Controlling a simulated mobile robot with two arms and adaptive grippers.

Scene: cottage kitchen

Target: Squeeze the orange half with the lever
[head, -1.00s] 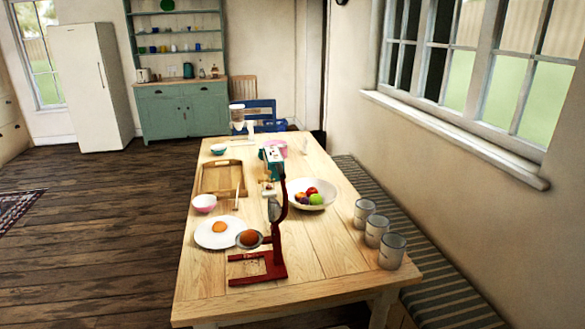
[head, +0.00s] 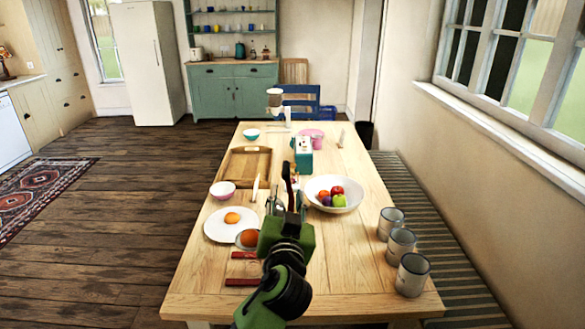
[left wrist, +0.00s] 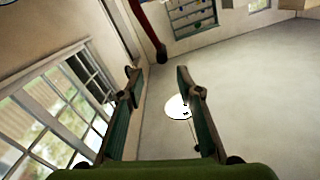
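The red lever juicer (head: 243,282) stands at the near end of the wooden table, its base and post partly hidden behind my left arm. One orange half (head: 249,238) sits in its cup; another lies cut side down on the white plate (head: 215,230). My left gripper (head: 288,200) is in front of the juicer, pointing up toward its raised lever (head: 287,172). In the left wrist view, my gripper (left wrist: 159,74) is open with nothing between its fingers. The red lever (left wrist: 146,25) with its dark end shows beyond the fingertips, apart from them. My right gripper is out of view.
A bowl of fruit (head: 325,206) and several enamel mugs (head: 401,243) stand to the right. A striped bench (head: 440,225) runs along the right wall.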

